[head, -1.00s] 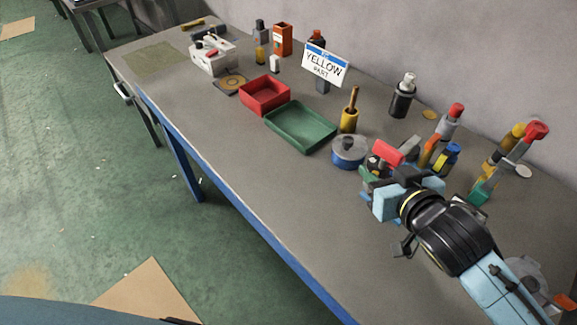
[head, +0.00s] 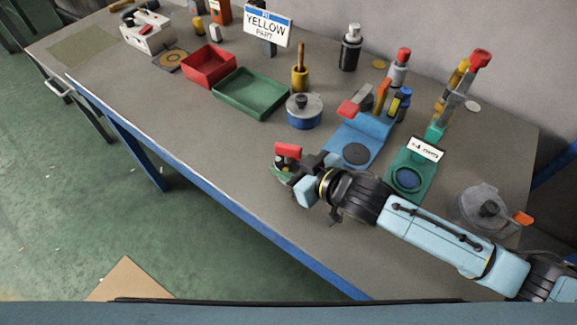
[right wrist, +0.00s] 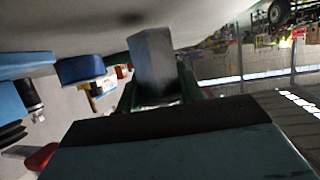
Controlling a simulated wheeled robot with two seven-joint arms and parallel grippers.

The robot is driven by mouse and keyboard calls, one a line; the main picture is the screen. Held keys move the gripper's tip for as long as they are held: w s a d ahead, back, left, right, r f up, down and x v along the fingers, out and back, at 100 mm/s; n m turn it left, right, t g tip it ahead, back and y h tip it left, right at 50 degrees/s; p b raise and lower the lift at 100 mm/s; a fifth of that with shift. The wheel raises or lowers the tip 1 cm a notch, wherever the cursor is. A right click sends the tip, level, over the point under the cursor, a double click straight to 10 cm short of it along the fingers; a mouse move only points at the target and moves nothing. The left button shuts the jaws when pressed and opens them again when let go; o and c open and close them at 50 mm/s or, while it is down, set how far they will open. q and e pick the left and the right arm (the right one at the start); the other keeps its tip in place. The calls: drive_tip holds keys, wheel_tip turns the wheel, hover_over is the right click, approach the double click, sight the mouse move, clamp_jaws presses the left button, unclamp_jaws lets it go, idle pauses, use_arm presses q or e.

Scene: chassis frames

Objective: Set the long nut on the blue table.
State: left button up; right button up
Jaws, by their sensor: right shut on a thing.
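My right gripper (head: 281,168) is over the front part of the table (head: 240,185), which has a grey top and blue edge and legs. It is shut on the long nut (right wrist: 155,62), a grey block-like piece standing up between the green fingers in the right wrist view. In the head view the nut is mostly hidden by the gripper and cannot be made out clearly. Whether it touches the tabletop I cannot tell. My left gripper is not in view.
A green tray (head: 250,92), a red tray (head: 209,66) and a blue lidded pot (head: 304,111) stand behind the gripper. A blue stand (head: 372,131) and a green stand (head: 424,168) are to its right. Bare tabletop lies left of the gripper.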

drive_tip(key=shift+f, duration=0.35)
drive_tip(key=shift+f, duration=0.2)
drive_tip(key=o, duration=1.2)
drive_tip(key=shift+c, duration=0.2)
drive_tip(key=shift+r, duration=0.15)
drive_tip(key=p+v, duration=0.1)
drive_tip(key=v, duration=1.1)
